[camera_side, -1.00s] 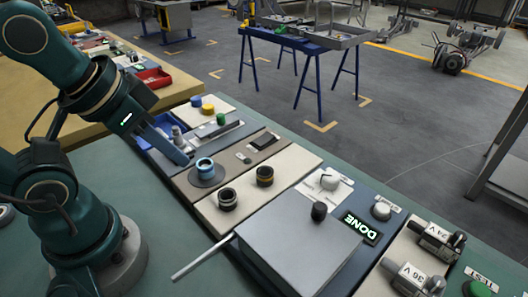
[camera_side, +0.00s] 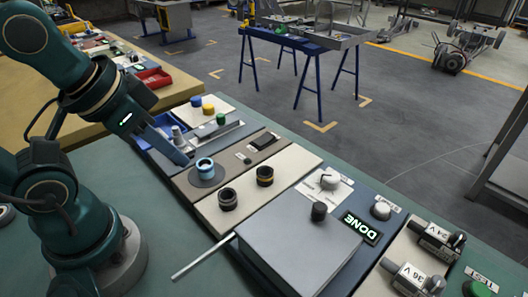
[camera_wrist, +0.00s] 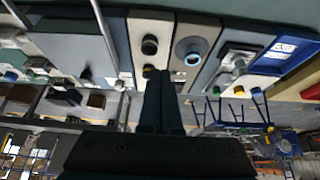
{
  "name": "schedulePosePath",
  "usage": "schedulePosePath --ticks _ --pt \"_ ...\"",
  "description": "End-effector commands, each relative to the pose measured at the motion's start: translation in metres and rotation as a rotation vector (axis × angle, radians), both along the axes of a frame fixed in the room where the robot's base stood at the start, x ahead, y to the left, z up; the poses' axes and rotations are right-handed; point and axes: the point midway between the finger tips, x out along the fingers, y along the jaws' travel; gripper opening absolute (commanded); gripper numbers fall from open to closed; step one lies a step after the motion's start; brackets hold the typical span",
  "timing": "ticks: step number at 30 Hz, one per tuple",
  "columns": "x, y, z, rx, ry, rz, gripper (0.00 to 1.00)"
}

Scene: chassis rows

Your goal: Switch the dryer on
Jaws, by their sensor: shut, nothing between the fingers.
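No label reading "dryer" is legible, so I cannot tell for sure which unit it is. A brown panel (camera_side: 226,165) carries a blue ring (camera_side: 205,164) on a grey disc, a small switch-like part (camera_side: 243,158) and a dark rectangle (camera_side: 265,141). My gripper (camera_side: 183,160) is shut and empty, pointing down just left of the blue ring.
Two dark cylinders (camera_side: 228,199) stand on a cream panel right of the brown one. A blue bin (camera_side: 150,137) and coloured caps (camera_side: 208,108) lie beyond the gripper. A white dial (camera_side: 330,181) and units marked 24 V (camera_side: 436,238) and 36 V (camera_side: 407,277) stand to the right.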

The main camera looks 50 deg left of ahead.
Motion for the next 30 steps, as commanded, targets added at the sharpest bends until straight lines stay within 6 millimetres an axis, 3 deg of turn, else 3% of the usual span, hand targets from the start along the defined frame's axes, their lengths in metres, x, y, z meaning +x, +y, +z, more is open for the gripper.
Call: schedulePosePath --ticks 4,8,12,18,23,30 --pt "0.009 -0.001 0.017 0.011 -0.031 -0.032 0.0" --pt "0.03 -0.001 0.041 0.02 -0.048 -0.053 0.0" --pt "0.061 0.003 0.065 0.028 -0.046 -0.067 0.0" --pt "0.108 0.014 0.084 0.035 -0.027 -0.07 0.0" --pt "0.145 0.026 0.087 0.035 -0.002 -0.065 0.0" --pt "0.193 0.049 0.07 0.024 0.051 -0.042 0.0"
